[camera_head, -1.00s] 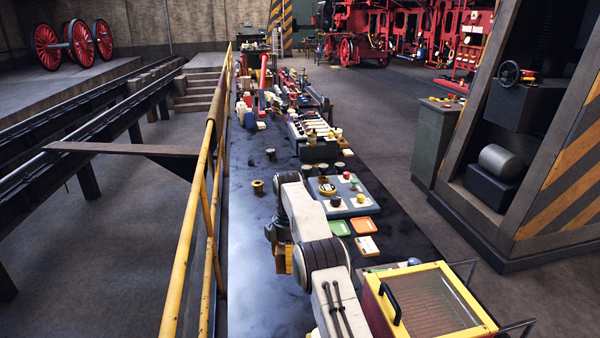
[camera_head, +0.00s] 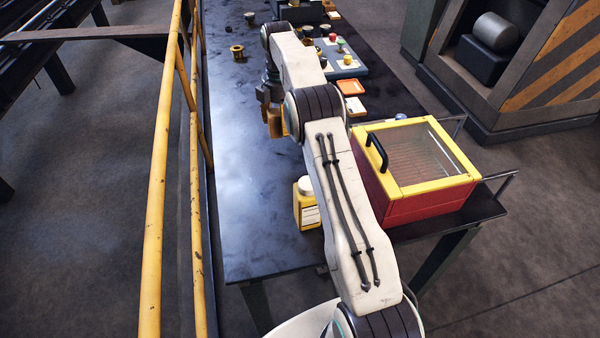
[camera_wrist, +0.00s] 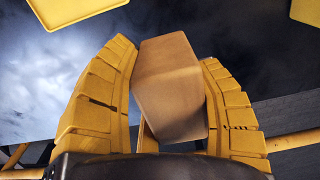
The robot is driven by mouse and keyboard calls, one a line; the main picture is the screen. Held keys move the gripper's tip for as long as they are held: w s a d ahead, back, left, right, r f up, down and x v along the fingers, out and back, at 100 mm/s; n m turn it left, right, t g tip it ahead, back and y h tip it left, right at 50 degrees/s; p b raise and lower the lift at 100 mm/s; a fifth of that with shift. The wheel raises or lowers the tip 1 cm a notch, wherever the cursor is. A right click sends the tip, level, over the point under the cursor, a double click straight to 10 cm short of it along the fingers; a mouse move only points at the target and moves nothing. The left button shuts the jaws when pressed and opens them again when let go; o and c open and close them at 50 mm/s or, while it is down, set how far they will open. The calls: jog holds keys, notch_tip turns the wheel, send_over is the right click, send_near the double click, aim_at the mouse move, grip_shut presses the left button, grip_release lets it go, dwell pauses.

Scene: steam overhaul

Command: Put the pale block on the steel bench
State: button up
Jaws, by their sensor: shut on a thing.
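The pale block (camera_wrist: 168,88) is tan and box-shaped in the wrist view, tilted between the two yellow fingers. My gripper (camera_wrist: 172,95) is shut on it. In the head view my gripper (camera_head: 273,118) hangs above the steel bench (camera_head: 245,205), partly hidden by my arm. The block cannot be made out clearly there. The bench has a long, dark, cloudy top, which also shows behind the block in the wrist view (camera_wrist: 215,45). The gap between block and bench cannot be judged exactly.
A yellow jar (camera_head: 306,205) with a white lid and a red box (camera_head: 430,200) with a yellow-framed clear lid stand at the near end. A brass spool (camera_head: 237,53) and a blue tray (camera_head: 345,67) are farther back. A yellow railing (camera_head: 160,180) runs along the left.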

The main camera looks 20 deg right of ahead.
jog(key=shift+s+f, duration=0.3)
jog(key=shift+s, duration=0.05)
jog(key=shift+s+f+b, duration=0.6)
jog(key=shift+s+f, duration=0.1)
jog(key=shift+s, duration=0.6)
send_over(300, 175)
jog(key=shift+f+b, duration=0.45)
jog(key=shift+f, duration=1.4)
jog(key=shift+f, duration=2)
jog(key=shift+f, duration=0.1)
jog(key=o, duration=1.2)
jog(key=shift+o, duration=0.2)
